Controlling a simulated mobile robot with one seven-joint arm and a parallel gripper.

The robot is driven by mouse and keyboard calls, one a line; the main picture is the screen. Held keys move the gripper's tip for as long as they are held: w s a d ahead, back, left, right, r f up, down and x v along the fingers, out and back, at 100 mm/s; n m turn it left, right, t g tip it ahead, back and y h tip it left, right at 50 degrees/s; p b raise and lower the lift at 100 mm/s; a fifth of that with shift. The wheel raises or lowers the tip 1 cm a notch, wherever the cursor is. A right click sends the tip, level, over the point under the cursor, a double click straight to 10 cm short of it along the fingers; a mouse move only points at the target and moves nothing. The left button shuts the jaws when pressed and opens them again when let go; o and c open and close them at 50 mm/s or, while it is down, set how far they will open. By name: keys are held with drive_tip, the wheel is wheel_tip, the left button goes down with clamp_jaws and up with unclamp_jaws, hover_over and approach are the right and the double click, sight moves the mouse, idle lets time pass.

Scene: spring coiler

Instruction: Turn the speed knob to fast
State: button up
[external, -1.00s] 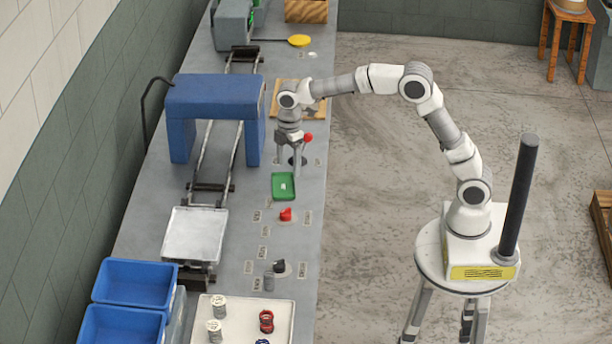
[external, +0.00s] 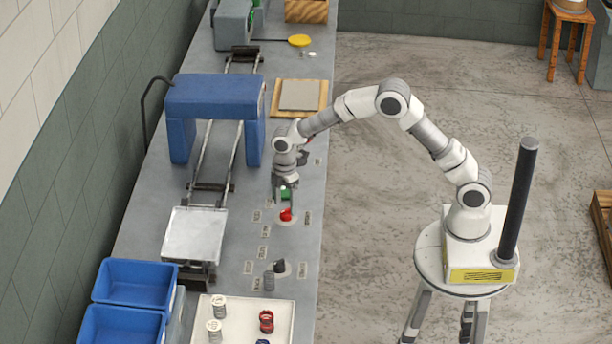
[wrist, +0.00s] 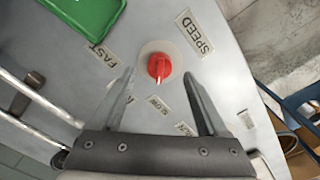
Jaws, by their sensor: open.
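The red speed knob (wrist: 159,67) sits on a pale round plate in the wrist view, with a light mark on its lower part. Beside it are the SPEED label (wrist: 194,33) at upper right and the FAST label (wrist: 101,54) at left. A smaller label (wrist: 158,104) lies just below; its text is hard to read. My gripper (wrist: 158,73) is open, its fingertips to the left and right of the knob with gaps on both sides. In the external view the knob (external: 286,215) shows just under my gripper (external: 284,196).
A green tray (wrist: 85,10) lies close beyond the knob, partly hidden by my gripper in the external view. A dark knob (external: 279,266) stands nearer the front. Blue bins (external: 135,284) and a white tray with coils and cans are at the front. A conveyor runs left.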

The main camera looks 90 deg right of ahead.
sight(286, 214)
drive_tip(key=shift+f, duration=1.45)
drive_tip(key=shift+c, duration=0.3)
clamp_jaws()
